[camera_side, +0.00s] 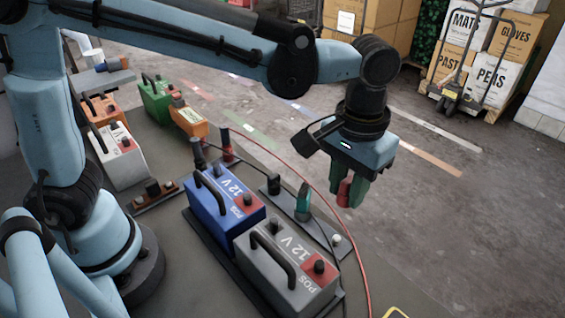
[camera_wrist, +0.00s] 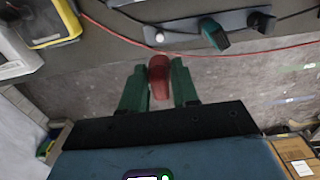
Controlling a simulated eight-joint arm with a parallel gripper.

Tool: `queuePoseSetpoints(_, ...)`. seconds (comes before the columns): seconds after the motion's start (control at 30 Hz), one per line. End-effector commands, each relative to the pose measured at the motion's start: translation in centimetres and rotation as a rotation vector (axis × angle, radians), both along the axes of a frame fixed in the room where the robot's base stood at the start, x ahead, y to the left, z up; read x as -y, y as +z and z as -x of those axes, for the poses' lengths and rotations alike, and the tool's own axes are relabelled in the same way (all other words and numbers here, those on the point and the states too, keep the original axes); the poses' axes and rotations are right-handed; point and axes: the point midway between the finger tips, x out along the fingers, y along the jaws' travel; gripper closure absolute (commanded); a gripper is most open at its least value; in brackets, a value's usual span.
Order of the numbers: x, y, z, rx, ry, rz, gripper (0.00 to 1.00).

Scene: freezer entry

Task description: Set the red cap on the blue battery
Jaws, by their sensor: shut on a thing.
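My gripper (camera_side: 347,200) is shut on the red cap (camera_side: 343,192), which hangs between its green fingers. In the wrist view the cap (camera_wrist: 159,75) sits upright between the fingers (camera_wrist: 159,88). The blue battery (camera_side: 210,198) stands on the bench, left of and lower than my gripper, with a black handle, a "12 V" mark and a red POS patch at its right end. My gripper is well apart from it, out over the bench's far edge. The blue battery is not seen in the wrist view.
A grey battery (camera_side: 270,270) stands right beside the blue one. A narrow plate (camera_side: 322,232) with a green clamp (camera_side: 303,203) and posts lies between the batteries and my gripper. A red cable (camera_side: 362,270) runs along the bench. Orange, white and green batteries stand further left.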

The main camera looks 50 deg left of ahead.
Motion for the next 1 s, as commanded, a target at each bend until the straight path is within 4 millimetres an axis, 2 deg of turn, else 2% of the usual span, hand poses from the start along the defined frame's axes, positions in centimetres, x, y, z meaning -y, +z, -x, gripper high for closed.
queuePoseSetpoints(0.5,0.0,1.8,0.0,0.0,0.0,0.0,0.99)
queuePoseSetpoints(1.0,-0.2,2.2,0.1,0.0,0.001,0.0,0.99)
